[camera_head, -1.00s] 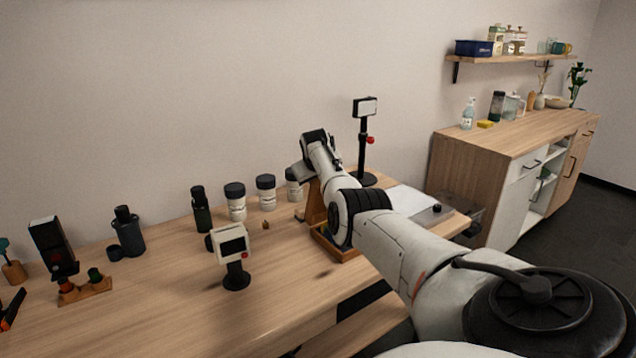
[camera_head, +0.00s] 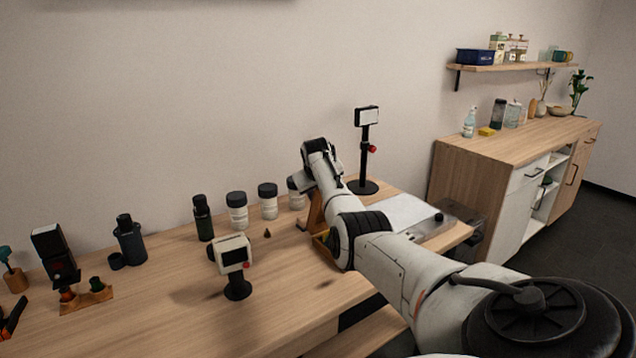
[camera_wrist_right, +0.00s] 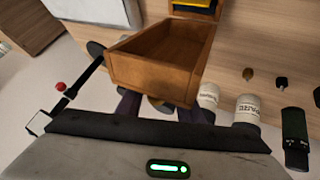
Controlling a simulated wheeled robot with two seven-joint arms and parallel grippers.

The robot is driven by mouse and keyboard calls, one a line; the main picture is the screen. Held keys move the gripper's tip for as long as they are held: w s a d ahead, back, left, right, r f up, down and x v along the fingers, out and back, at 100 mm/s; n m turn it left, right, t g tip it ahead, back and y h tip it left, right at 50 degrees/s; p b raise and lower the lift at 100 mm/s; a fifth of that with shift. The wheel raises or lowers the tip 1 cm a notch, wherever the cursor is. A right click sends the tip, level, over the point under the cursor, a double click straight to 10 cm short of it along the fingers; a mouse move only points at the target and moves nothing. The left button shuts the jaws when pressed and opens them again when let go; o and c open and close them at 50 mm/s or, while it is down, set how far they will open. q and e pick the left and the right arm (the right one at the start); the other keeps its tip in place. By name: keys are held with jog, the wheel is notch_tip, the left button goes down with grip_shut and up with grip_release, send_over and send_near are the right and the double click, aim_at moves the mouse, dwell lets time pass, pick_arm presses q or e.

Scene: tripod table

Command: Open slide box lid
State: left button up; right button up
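The wooden slide box (camera_head: 314,212) stands on the table, mostly hidden behind my right arm in the head view. In the right wrist view its hollow lid (camera_wrist_right: 155,70) is raised, with its inside showing. Part of the box's lower tray (camera_wrist_right: 207,12), with something yellow and black in it, shows at the top edge. My right gripper (camera_wrist_right: 163,108) is at the lid's edge. Its dark fingers are apart, with a small brass-coloured piece between them. The lid partly hides the fingertips, and contact is unclear. My left gripper is not in view.
White jars (camera_head: 237,210) with dark lids and a dark bottle (camera_head: 203,218) stand left of the box. A small screen on a stand (camera_head: 234,262) is nearer. A taller stand (camera_head: 364,150) is behind. A white sheet (camera_head: 404,213) lies to the right. The front-left tabletop has free room.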

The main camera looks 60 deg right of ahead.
jog(key=shift+v, duration=4.35)
jog(key=shift+a+f, duration=0.15)
